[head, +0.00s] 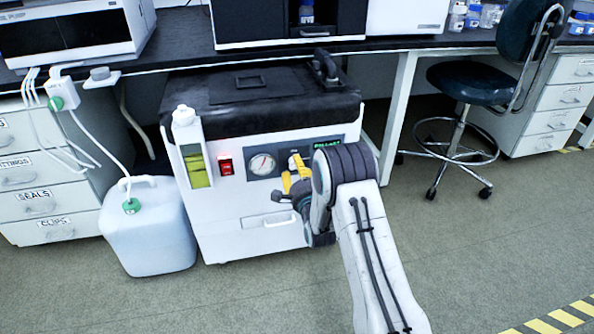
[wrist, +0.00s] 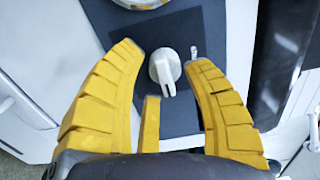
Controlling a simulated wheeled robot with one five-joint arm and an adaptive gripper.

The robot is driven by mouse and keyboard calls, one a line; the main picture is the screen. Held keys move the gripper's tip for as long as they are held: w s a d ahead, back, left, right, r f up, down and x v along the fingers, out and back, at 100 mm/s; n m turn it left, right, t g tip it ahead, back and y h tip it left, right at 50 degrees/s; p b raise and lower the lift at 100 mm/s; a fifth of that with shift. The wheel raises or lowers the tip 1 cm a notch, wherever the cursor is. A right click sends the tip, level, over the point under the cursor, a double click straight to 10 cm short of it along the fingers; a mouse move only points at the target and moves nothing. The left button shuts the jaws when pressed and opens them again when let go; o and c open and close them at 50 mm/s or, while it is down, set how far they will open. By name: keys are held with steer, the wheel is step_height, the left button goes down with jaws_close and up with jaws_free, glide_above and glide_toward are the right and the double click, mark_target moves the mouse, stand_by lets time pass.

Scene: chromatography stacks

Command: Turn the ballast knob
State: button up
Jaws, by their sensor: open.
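The ballast knob (wrist: 165,68) is a pale round knob with a raised grip bar, on a dark panel of the white pump unit. The fingers are open and empty, one on each side of the knob. In the head view my gripper (head: 292,178) is at the pump's front panel, right of the gauge. The knob shows there only as a small pale patch (head: 295,160), partly hidden by the yellow fingers.
The pump unit (head: 215,228) stands under the bench, with a round gauge (head: 262,164) and a red switch (head: 226,167) on its front. A white jerrycan (head: 150,238) stands at its left. A stool (head: 462,85) is at the right. Floor in front is clear.

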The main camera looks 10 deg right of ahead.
steer(key=shift+c, duration=0.4)
jaws_close()
stand_by(0.4)
steer(key=n, duration=1.7)
steer(key=shift+d+r+n, duration=0.15)
steer(key=shift+r+n, duration=0.15)
steer(key=shift+n, duration=0.1)
stand_by(0.4)
